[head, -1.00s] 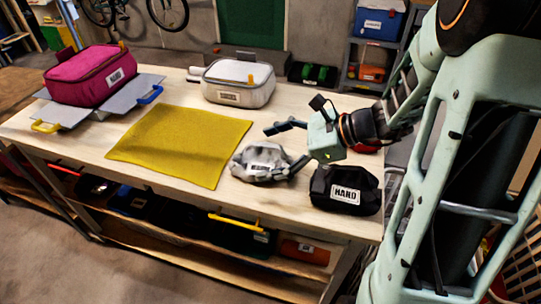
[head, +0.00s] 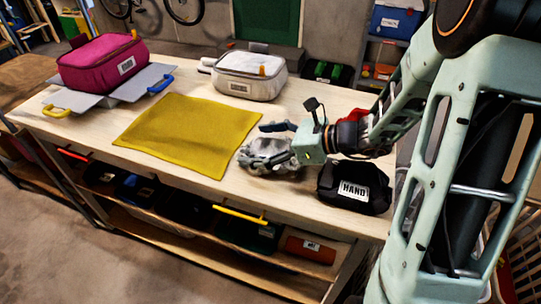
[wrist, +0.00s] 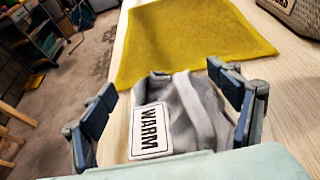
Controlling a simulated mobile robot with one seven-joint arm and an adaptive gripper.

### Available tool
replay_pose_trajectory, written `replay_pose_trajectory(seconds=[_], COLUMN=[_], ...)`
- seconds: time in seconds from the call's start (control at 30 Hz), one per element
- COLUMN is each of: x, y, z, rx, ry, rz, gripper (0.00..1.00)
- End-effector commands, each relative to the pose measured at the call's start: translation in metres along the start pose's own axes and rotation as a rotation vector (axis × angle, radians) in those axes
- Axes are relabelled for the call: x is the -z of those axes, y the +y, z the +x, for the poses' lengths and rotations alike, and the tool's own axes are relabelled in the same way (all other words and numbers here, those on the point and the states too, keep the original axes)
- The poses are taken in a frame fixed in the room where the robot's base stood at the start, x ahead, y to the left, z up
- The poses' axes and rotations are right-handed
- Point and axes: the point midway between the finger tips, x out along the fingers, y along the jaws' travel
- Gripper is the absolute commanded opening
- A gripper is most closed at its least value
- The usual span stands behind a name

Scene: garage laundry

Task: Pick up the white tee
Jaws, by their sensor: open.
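A crumpled light grey-white cloth (head: 256,158), likely the white tee, lies on the wooden table right of the yellow mat. In the wrist view the cloth (wrist: 190,110) carries a white label reading WARM. My gripper (head: 268,143) is low at the cloth, its fingers spread. In the wrist view the fingers of my gripper (wrist: 161,80) stand on either side of the cloth, with gaps visible. The cloth's far end partly hides in the head view behind my gripper.
A black bundle labelled HAND (head: 353,186) sits close right of my gripper. The yellow mat (head: 185,133) lies flat to the left. A white-grey case (head: 250,76) and a magenta case (head: 103,62) on a grey board (head: 77,99) stand farther back.

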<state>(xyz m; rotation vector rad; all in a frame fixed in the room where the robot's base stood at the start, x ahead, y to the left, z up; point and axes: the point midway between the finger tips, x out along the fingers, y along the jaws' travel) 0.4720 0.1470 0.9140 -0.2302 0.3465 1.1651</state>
Motion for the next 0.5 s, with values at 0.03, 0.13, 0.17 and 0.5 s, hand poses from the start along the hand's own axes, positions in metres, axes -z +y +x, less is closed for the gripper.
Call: replay_pose_trajectory(seconds=[0.03,0.13,0.17,0.5], x=[0.001,0.001,0.001,0.0], y=[0.001,0.0,0.0,0.0], z=[0.009,0.019,0.02,0.022], rx=[-0.005,-0.002,-0.002,0.0], ry=[-0.001,0.0,0.0,0.0], rz=[-0.001,-0.002,-0.002,-0.002], gripper=[0.82,0.82,0.82,0.73])
